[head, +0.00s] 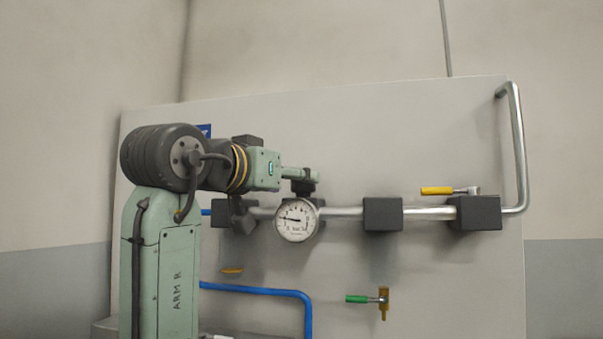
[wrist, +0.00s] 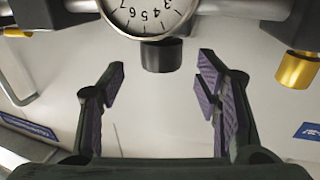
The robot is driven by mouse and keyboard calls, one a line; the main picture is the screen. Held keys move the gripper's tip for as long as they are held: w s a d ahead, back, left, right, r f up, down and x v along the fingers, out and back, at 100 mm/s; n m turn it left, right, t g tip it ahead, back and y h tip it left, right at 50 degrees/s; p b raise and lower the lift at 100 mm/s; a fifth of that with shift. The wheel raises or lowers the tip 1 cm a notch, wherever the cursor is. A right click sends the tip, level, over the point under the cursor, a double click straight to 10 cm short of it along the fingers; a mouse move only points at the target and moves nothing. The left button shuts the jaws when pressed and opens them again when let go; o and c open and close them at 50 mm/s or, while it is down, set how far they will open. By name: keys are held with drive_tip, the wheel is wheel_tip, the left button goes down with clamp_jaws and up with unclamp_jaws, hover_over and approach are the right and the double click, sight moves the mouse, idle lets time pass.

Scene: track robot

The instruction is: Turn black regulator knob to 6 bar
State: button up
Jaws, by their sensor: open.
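The black regulator knob (wrist: 161,55) is a short dark cylinder below the gauge in the wrist view. In the head view a dark part (head: 303,187) just above the gauge seems to be this knob, partly hidden by my gripper (head: 300,174). The white round gauge (head: 297,221) has its needle pointing left; the exact reading is too small to tell.
A silver pipe (head: 342,212) runs through dark blocks (head: 383,214) along the grey panel (head: 420,130). A yellow-handled lever (head: 437,190) is at right, a green-handled brass valve (head: 357,299) below. A blue pipe (head: 260,289) runs low. A brass part (wrist: 297,69) sits right in the wrist view.

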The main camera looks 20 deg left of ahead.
drive_tip(key=p+x, duration=0.1)
drive_tip(key=x, duration=0.4)
drive_tip(key=shift+w, duration=0.25)
drive_tip(key=shift+c, duration=0.5)
drive_tip(key=c, duration=1.1)
